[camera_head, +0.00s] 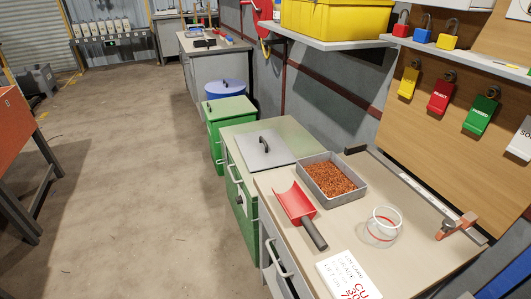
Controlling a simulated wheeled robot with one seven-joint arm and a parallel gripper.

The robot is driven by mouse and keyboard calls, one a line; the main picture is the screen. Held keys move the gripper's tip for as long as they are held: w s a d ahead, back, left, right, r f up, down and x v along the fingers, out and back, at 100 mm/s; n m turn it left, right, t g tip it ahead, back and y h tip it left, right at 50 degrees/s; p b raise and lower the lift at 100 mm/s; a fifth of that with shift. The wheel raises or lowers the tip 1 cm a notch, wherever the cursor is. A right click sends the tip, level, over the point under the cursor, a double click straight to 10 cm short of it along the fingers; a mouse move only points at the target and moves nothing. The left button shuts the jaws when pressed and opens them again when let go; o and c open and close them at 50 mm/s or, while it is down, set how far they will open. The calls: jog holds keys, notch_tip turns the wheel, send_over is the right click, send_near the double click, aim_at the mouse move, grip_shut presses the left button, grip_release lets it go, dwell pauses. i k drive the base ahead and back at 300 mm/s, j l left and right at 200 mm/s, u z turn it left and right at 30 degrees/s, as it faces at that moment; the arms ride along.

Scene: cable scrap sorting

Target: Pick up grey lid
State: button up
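On the near bench (281,219), a grey tray of granules (311,162), a red scoop (295,203), a clear ring-like container (384,224) and a white printed card (347,277) stand near the lid. A shelf (335,43) overhangs behind. Floor (150,180) at left is clear.

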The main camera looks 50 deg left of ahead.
aim_at(264, 149)
jog(key=u, duration=1.4)
jog(key=i+j+z, duration=0.15)
jog(key=z, duration=0.25)
jog(key=i+j+z, duration=0.1)
jog(key=z, duration=0.3)
jog(key=i+j+z, duration=0.15)
jog(key=j, duration=0.3)
jog(key=i+j+z, duration=0.15)
jog(key=j, duration=0.35)
jog(key=i+j+z, duration=0.1)
jog(key=j, duration=0.4)
jog(key=i+j+z, duration=0.15)
jog(key=j, duration=0.35)
jog(key=i+j, duration=0.1)
jog(key=j, duration=0.4)
jog(key=i+j, duration=0.15)
jog(key=j, duration=0.35)
jog(key=i+j, duration=0.1)
jog(key=j, duration=0.4)
jog(key=i+j, duration=0.15)
jog(key=j, duration=0.3)
jog(key=i+j+z, duration=0.1)
jog(key=j, duration=0.4)
jog(key=i+j, duration=0.25)
jog(key=i, duration=0.1)
